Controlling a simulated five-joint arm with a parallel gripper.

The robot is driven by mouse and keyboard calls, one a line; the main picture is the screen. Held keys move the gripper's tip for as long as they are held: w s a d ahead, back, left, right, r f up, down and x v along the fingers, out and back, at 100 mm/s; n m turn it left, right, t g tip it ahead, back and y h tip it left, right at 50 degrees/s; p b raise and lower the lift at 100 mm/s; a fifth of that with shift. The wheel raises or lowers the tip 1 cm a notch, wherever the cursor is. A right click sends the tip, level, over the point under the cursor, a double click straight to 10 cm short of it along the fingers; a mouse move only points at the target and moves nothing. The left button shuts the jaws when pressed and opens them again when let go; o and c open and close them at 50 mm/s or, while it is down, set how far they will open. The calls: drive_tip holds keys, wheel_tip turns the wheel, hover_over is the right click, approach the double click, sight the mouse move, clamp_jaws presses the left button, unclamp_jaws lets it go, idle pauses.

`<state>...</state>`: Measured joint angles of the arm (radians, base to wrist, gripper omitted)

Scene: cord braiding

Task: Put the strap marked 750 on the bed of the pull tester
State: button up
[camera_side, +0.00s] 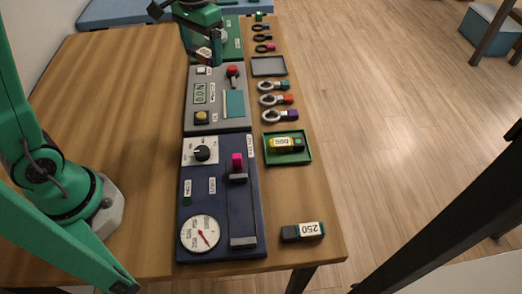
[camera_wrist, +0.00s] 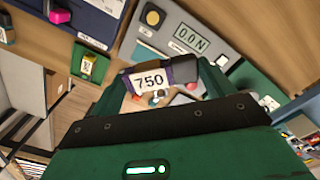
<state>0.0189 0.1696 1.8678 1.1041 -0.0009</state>
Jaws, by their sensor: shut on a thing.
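My gripper (camera_wrist: 160,76) is shut on the strap marked 750 (camera_wrist: 150,81), a dark purple and black piece with a white label. In the side view my gripper (camera_side: 206,60) holds the strap (camera_side: 204,54) at the far end of the grey unit; its height above it is hard to judge. The grey unit (camera_side: 205,125) has a 0.0 N readout, a red knob, a yellow button and a teal pad (camera_side: 235,103), and looks like the pull tester. The pad is bare. The readout also shows in the wrist view (camera_wrist: 190,38).
A navy unit (camera_side: 220,215) with a dial stands nearer. A green tray (camera_side: 271,156) holds a yellow-and-dark strap (camera_side: 284,144). A strap marked 250 (camera_side: 302,232) lies at the table's near right. An empty grey tray (camera_side: 268,66) and several ringed pieces line the right edge. The left table is clear.

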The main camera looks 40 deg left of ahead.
drive_tip(key=s+d+f+m, duration=0.2)
drive_tip(key=s+d, duration=0.1)
drive_tip(key=d, duration=0.5)
drive_tip(key=s+d+f+m, duration=0.2)
drive_tip(key=s+d, duration=0.1)
drive_tip(key=d, duration=0.5)
drive_tip(key=m, duration=0.5)
hover_over(241, 212)
wheel_tip(241, 212, down, 4)
drive_tip(key=shift+w+f, duration=0.1)
drive_tip(key=shift+f, duration=1.9)
drive_tip(key=shift+f, duration=0.1)
drive_tip(key=shift+f, duration=1.85)
drive_tip(key=shift+f, duration=0.1)
drive_tip(key=o, duration=0.6)
drive_tip(key=shift+o, duration=0.5)
